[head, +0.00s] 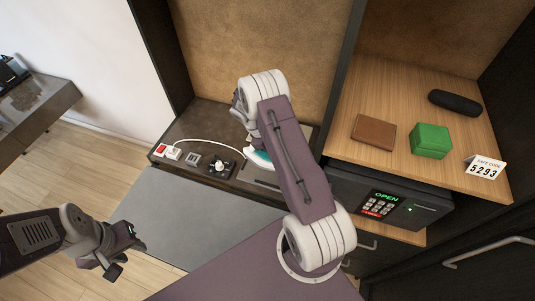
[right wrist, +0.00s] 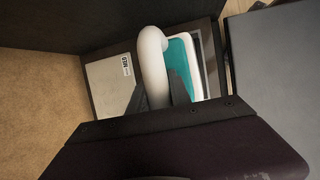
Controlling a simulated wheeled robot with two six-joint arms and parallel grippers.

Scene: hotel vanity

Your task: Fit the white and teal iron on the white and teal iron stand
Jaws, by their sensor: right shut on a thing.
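The white and teal iron (head: 258,158) is at the counter's right part in the head view, mostly hidden behind my right arm. In the right wrist view its white curved handle (right wrist: 152,62) rises by my right gripper (right wrist: 165,95), which is shut on it. A flat teal surface with a white rim (right wrist: 187,62) lies just beyond the handle; I cannot tell whether it belongs to the iron or the stand. The stand cannot be clearly made out. My left gripper (head: 126,252) is open and empty, low at the left.
A white cord runs to a socket block with a red switch (head: 168,152) on the dark counter (head: 205,124). Small dark fittings (head: 217,168) stand nearby. At right, a shelf holds a brown wallet (head: 374,131), green box (head: 431,140), dark case (head: 455,102) and code card (head: 485,167), above a safe (head: 390,204).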

